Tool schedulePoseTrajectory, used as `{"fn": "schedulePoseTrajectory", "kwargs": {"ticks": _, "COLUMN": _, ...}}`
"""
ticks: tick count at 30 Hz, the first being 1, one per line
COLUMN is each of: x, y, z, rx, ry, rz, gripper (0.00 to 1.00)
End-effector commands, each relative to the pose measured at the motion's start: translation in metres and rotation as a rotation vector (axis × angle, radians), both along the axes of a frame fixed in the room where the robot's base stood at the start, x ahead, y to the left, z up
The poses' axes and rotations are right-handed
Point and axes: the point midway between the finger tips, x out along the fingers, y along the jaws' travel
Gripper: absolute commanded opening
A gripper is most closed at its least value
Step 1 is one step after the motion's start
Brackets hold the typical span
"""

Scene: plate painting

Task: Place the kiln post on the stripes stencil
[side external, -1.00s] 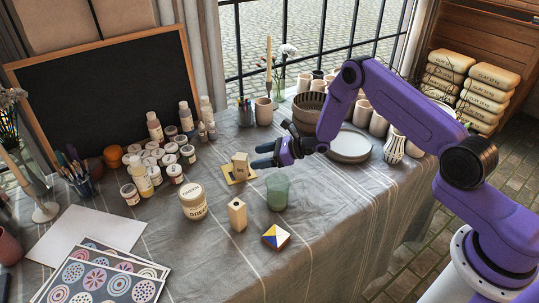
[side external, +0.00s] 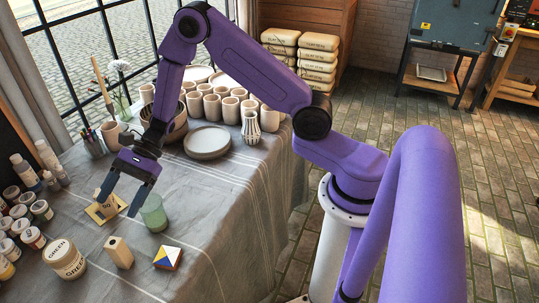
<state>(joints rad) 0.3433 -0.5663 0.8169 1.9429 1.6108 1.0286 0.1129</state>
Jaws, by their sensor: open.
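A yellow square card (side external: 116,208), which looks like the stencil, lies flat on the cloth; its stripes cannot be made out. A small tan block (side external: 105,206) with dark marks stands on it, partly hidden by a finger. A taller tan post (side external: 119,254) with a dark hole in its top stands upright on the cloth nearer the camera. I cannot tell for certain which of these two is the kiln post. My gripper (side external: 118,204) is open, fingers pointing down at the card. One finger is in front of the small block, the other is near the green cup.
Paint jars crowd the left. Plates (side external: 208,142) and a bowl stand behind. The right side of the cloth is clear.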

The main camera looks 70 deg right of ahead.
Motion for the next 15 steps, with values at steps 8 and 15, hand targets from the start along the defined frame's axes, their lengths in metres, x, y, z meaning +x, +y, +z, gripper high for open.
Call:
{"fn": "schedulePoseTrajectory", "kwargs": {"ticks": 8, "x": -0.144, "y": 0.009, "z": 0.054, "rx": -0.155, "ry": -0.265, "rz": 0.654, "gripper": 0.72}}
{"fn": "schedulePoseTrajectory", "kwargs": {"ticks": 15, "x": -0.242, "y": -0.037, "z": 0.078, "rx": -0.286, "ry": -0.548, "rz": 1.182, "gripper": 0.72}}
